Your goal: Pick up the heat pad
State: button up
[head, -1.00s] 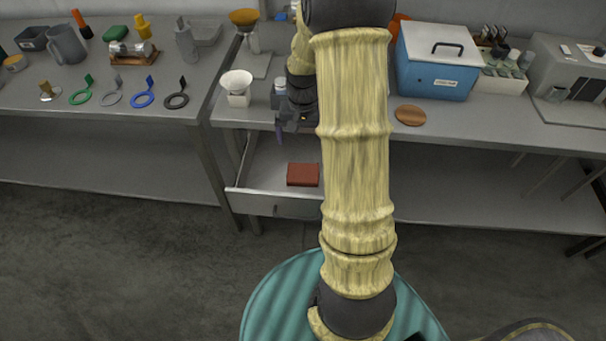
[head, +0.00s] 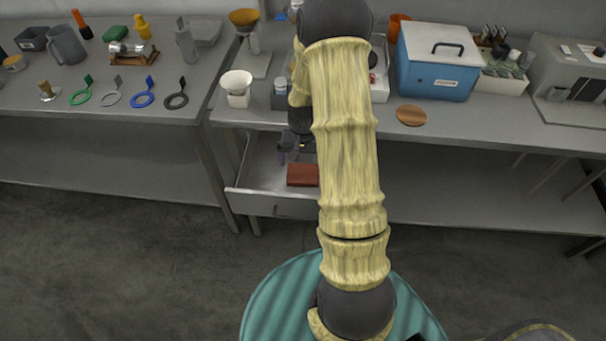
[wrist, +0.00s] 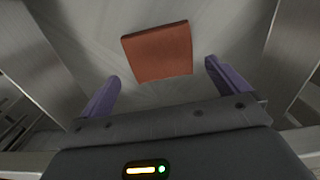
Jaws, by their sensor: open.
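The heat pad looks like a flat reddish-brown block (head: 303,175) lying in the open drawer (head: 255,182) under the right-hand bench. In the wrist view the pad (wrist: 158,53) lies on the drawer floor, ahead of the fingertips and between their lines. My gripper (wrist: 162,84) is open and empty, with its two purple fingers apart. In the head view my gripper (head: 294,153) is over the drawer, just behind and left of the pad. I see no contact with the pad. My arm covers the right part of the drawer.
The drawer walls rise on both sides in the wrist view (wrist: 40,60). The bench top above holds a white funnel cup (head: 238,88), a blue box (head: 436,62) and a round wooden disc (head: 410,115). The drawer floor around the pad is clear.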

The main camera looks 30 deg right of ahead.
aim_at(303, 172)
notch_tip(303, 172, down, 5)
jog(key=shift+r, duration=0.1)
dwell(0.6)
jog(key=c, duration=0.7)
